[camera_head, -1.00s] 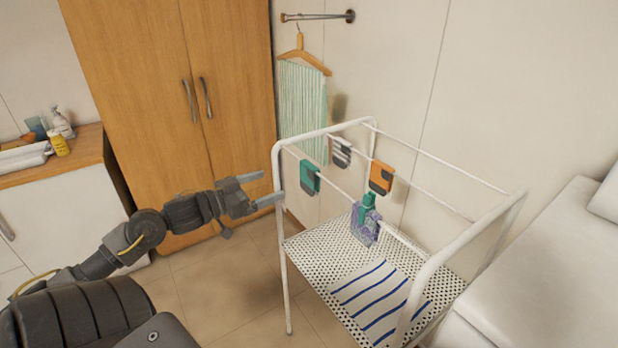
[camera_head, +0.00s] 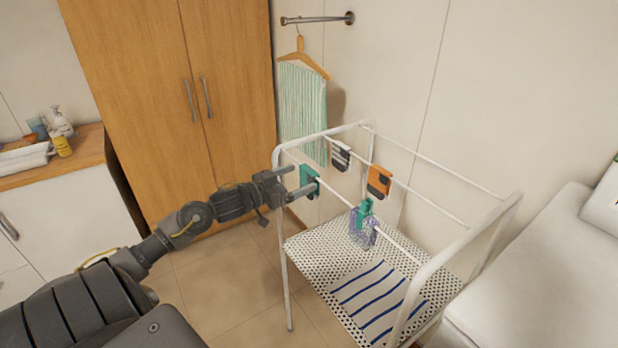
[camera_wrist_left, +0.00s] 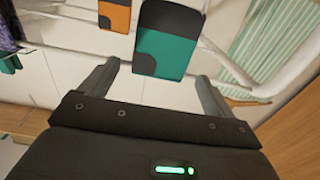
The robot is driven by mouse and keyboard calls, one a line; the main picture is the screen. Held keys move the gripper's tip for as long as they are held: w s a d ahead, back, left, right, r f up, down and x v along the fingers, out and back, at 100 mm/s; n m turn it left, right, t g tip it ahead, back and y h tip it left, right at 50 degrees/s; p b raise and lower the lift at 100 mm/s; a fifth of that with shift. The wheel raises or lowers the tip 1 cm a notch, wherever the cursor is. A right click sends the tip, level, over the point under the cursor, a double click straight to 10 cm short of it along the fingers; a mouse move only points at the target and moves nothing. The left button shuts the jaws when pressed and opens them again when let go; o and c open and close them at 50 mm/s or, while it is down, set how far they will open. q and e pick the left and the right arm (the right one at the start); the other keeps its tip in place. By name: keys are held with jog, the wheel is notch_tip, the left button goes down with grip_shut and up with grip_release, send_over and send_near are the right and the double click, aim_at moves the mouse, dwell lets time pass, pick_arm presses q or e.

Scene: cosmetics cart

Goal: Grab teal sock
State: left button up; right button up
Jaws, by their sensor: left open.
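The teal sock (camera_head: 307,174) has dark grey patches and hangs over the near rail of the white drying rack. It also shows in the left wrist view (camera_wrist_left: 166,50), just ahead of and between the finger lines. My left gripper (camera_head: 308,179) is open, with its fingertips at the two sides of the sock. The sock hangs from the rail and the fingers are not closed on it. Whether a finger touches it I cannot tell. My right gripper is not in view.
The drying rack (camera_head: 283,250) also bears an orange-and-grey sock (camera_head: 379,181), a striped sock (camera_head: 341,155), and a purple patterned item with a teal piece (camera_head: 364,215). A striped cloth (camera_head: 375,300) lies on the dotted lower shelf. A wooden wardrobe (camera_head: 165,90) stands behind my left arm.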

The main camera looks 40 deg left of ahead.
pick_arm(q)
jog(key=shift+w+d, duration=0.15)
jog(key=shift+w, duration=0.3)
jog(key=c, duration=1.1)
jog(key=shift+o, duration=0.2)
